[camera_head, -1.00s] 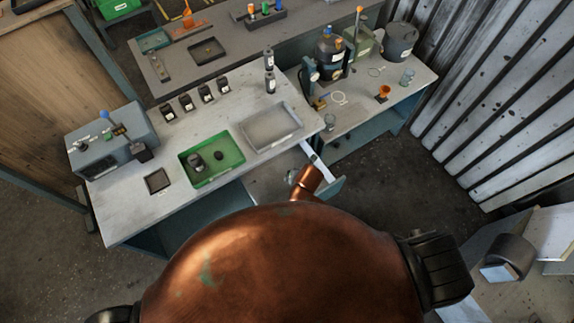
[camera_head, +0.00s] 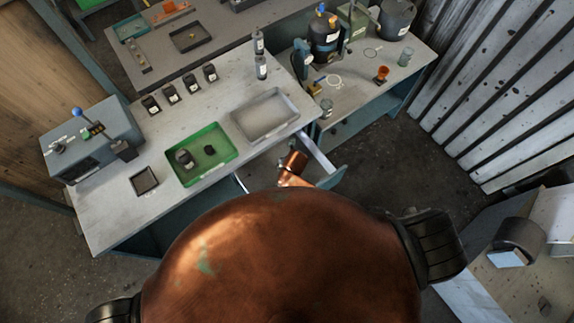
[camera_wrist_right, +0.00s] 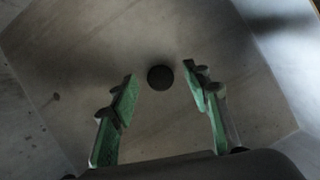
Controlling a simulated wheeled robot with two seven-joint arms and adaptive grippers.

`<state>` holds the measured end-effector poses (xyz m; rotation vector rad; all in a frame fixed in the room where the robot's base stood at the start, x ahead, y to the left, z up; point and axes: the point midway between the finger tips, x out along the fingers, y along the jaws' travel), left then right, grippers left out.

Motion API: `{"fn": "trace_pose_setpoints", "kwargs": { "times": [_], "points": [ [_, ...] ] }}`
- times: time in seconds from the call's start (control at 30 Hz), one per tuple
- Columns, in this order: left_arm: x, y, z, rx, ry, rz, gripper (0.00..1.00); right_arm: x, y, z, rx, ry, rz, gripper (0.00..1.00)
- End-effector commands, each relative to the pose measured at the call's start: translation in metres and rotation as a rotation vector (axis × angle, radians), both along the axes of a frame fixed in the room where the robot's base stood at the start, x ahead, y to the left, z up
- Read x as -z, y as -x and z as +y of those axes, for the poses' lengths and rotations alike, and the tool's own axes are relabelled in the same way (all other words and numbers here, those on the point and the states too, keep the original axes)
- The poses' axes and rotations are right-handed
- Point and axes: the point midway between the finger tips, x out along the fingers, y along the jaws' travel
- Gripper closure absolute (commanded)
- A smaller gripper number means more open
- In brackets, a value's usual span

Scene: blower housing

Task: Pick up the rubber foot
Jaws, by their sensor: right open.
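The rubber foot appears to be the small dark round piece (camera_wrist_right: 160,77) lying on the grey floor of the open drawer (camera_head: 318,156) in the right wrist view. My right gripper (camera_wrist_right: 160,84) is open, with its two green fingers on either side of the dark piece in that view. I see no contact, and the height of the fingers above it is unclear. In the head view my copper arm reaches down at the drawer, and my body hides its gripper and most of the drawer's inside. My left gripper is not in view.
The drawer walls surround the right gripper closely. On the bench stand a green tray (camera_head: 222,165) with dark parts, a grey tray (camera_head: 288,125), a small dark tray (camera_head: 144,181), several black containers and a grey machine (camera_head: 85,140). A side table with bottles stands right.

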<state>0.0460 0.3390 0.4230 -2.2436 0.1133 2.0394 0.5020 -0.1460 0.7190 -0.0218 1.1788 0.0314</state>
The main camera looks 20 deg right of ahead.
Motion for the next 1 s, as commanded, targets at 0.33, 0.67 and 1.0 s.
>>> {"fn": "trace_pose_setpoints", "kwargs": {
  "times": [0.33, 0.67, 1.0],
  "points": [
    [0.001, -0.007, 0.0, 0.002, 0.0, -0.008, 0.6, 0.007, -0.002, 0.0, 0.001, 0.0, 0.0, 0.58],
    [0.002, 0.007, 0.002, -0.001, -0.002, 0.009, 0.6, 0.007, -0.002, -0.001, 0.002, -0.001, 0.0, 0.8],
    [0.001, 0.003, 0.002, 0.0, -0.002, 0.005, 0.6, 0.007, -0.002, -0.001, 0.002, -0.001, 0.0, 0.94]
  ]
}}
